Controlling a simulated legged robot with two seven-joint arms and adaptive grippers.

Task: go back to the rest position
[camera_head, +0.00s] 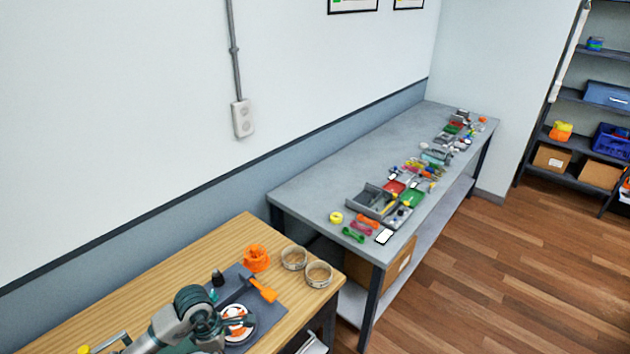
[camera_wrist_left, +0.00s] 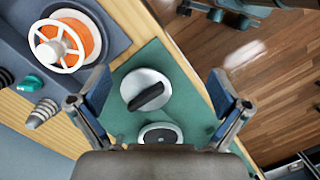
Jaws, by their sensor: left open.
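My left arm (camera_head: 190,312) reaches in from the lower left over the wooden workbench (camera_head: 150,270) in the head view; its fingers are hard to make out there. In the left wrist view my left gripper (camera_wrist_left: 160,103) is open, its two fingers wide apart with nothing between them. Beyond the fingers, a silver disc with a black handle (camera_wrist_left: 147,93) lies on a green mat (camera_wrist_left: 180,75). A second round dark-faced piece (camera_wrist_left: 160,133) lies closer, partly hidden by the gripper body. My right gripper is in neither view.
Orange parts (camera_head: 256,257) and two round rings (camera_head: 293,258) stand near the bench's far end. A grey table (camera_head: 330,180) with many small items stands beyond. Wooden floor at right is open.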

